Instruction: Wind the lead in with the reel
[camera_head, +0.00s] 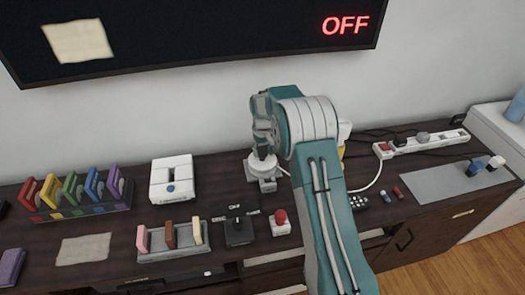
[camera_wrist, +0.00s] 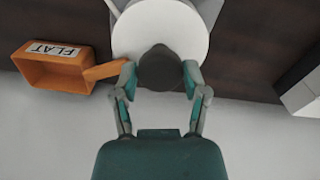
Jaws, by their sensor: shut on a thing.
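The reel (camera_head: 257,167) is a white disc on a grey base, standing on the dark cabinet top near the wall. In the wrist view its white disc (camera_wrist: 185,22) carries a dark round knob (camera_wrist: 160,70). My gripper (camera_wrist: 160,82) is shut on this knob, one finger on each side; it also shows from behind in the head view (camera_head: 263,150). A white lead (camera_head: 371,182) curves over the cabinet top to the right of my arm. Part of it is hidden behind my arm.
An orange box (camera_wrist: 52,70) marked FLAT stands close beside the reel. A switch panel (camera_head: 239,232) and red button (camera_head: 281,222) sit in front. A power strip (camera_head: 425,143) lies right. A screen reading OFF (camera_head: 200,30) hangs above.

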